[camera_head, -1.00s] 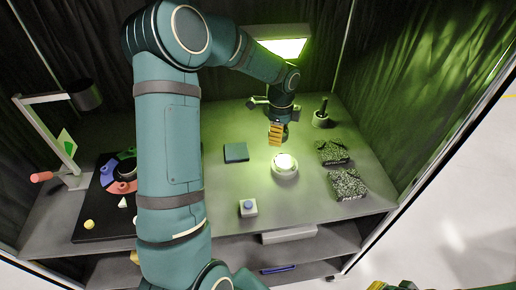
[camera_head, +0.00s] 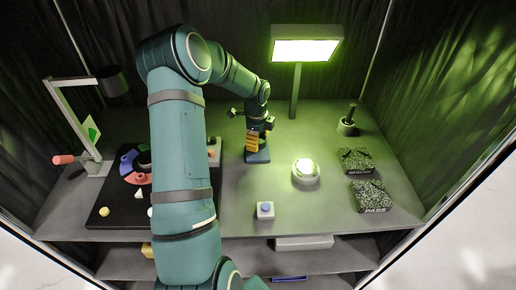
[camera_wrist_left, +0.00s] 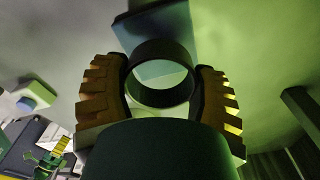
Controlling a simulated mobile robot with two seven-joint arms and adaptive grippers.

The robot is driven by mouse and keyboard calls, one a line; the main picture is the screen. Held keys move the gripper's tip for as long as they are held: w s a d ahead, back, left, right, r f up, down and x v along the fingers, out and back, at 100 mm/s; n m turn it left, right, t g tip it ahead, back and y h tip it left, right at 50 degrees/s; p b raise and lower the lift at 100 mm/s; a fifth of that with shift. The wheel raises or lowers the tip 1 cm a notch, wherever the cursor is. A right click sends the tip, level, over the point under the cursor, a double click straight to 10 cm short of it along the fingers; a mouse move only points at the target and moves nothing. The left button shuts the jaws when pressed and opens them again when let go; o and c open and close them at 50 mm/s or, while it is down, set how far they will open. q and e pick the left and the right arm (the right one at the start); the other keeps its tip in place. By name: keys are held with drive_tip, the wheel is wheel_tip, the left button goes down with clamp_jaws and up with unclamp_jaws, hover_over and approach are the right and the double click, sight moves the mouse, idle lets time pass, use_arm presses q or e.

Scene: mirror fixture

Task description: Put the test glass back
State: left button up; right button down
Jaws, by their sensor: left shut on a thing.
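My left gripper (camera_head: 254,142) is over the dark blue square pad (camera_head: 258,157) on the table. In the left wrist view its ribbed orange-brown fingers (camera_wrist_left: 163,88) are shut on the test glass (camera_wrist_left: 163,53), a round piece with a dark rim and a clear middle. Through and beyond the glass the blue pad (camera_wrist_left: 141,30) shows. In the head view the fingers hide the glass, and I cannot tell how high it is above the pad. My right gripper is out of view.
Right of the pad stands a round, brightly lit fixture (camera_head: 306,174). Further right are two speckled blocks (camera_head: 371,195), one marked PASS, and a dark cup (camera_head: 346,127). A blue-buttoned box (camera_head: 265,211) is in front. A lit lamp (camera_head: 306,50) stands behind.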

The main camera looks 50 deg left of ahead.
sight(258, 152)
use_arm(q)
drive_tip(key=shift+f, duration=1.75)
drive_tip(key=shift+f, duration=0.2)
drive_tip(key=o, duration=1.3)
drive_tip(key=shift+o, duration=0.2)
drive_tip(key=r, duration=1.2)
drive_tip(key=shift+s+a+r+p, duration=0.1)
drive_tip(key=shift+a+r+p, duration=0.1)
drive_tip(key=shift+p, duration=0.2)
